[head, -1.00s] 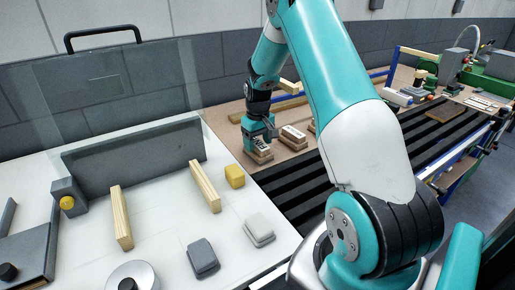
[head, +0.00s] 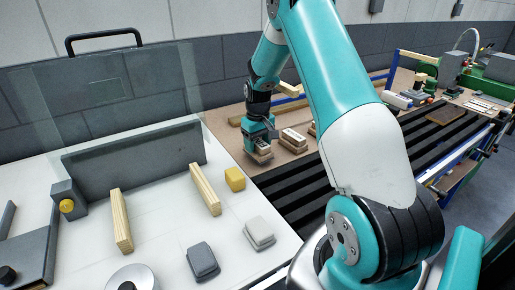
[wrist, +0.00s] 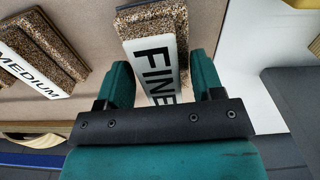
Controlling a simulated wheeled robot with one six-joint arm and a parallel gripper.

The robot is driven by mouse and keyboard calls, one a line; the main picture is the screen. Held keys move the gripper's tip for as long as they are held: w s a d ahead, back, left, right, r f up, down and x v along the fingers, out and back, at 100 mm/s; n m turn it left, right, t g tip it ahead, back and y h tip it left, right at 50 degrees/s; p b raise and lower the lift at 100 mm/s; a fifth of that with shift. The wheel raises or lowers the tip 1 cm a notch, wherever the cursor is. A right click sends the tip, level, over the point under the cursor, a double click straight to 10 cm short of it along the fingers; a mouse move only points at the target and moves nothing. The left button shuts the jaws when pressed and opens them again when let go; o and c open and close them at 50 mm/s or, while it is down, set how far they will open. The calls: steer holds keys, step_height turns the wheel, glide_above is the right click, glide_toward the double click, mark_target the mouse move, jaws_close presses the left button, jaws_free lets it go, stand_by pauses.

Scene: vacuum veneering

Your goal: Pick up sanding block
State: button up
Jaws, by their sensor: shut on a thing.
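The sanding block marked "FINE" (wrist: 154,60) has a white label on a brown, gritty body. In the wrist view it lies between the two teal fingers of my gripper (wrist: 163,85), which is shut on it. In the head view my gripper (head: 259,143) is at the near left part of the brown board, with the block (head: 262,155) low between its fingers. I cannot tell whether the block still touches the board. A second sanding block, marked "MEDIUM" (wrist: 32,65), lies to the left in the wrist view and to the right of my gripper in the head view (head: 293,139).
The brown board (head: 225,124) carries the blocks beside a black slatted bed (head: 300,195). At left, a white table (head: 165,235) holds wooden strips (head: 205,188), a yellow block (head: 235,179) and grey blocks (head: 203,262). A green machine (head: 490,83) stands far right.

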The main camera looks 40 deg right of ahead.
mark_target(258, 141)
step_height(258, 141, up, 18)
steer(key=b, duration=0.1)
steer(key=shift+r+b, duration=0.15)
steer(key=shift+b, duration=0.15)
